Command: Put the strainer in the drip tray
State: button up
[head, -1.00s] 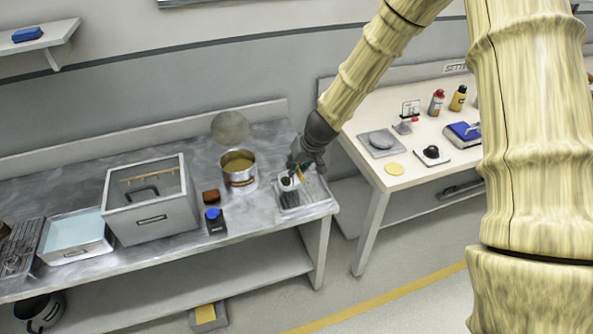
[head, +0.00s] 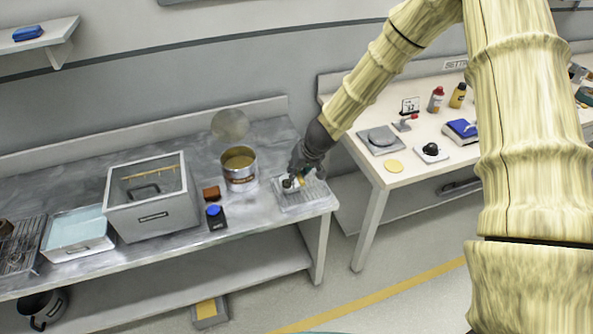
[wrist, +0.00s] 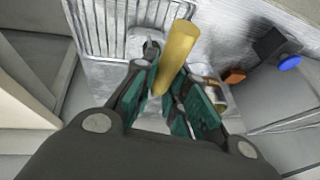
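The drip tray (head: 318,196) is a shallow pale metal tray with a ribbed floor at the right end of the metal bench. It also shows at the top of the wrist view (wrist: 95,28). The strainer has a tan, rod-like handle (wrist: 178,52) and what looks like a small pale and dark head, seen over the tray. My gripper (wrist: 163,80) has its teal-padded fingers on either side of the handle and appears shut on it. In the head view my gripper (head: 303,170) is low over the tray. Whether the strainer touches the tray floor is hidden.
A tan-filled pot (head: 240,172), a brown block (head: 211,193) and a blue-capped bottle (head: 215,218) stand left of the tray. A clear-lidded box (head: 152,220) is further left. A pale table (head: 375,172) with several items stands to the right, across a gap.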

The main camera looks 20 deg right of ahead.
jog(key=o, duration=0.4)
jog(key=shift+o, duration=0.2)
jog(key=shift+r, duration=0.2)
jog(key=b+v, duration=0.1)
jog(key=v, duration=1.1)
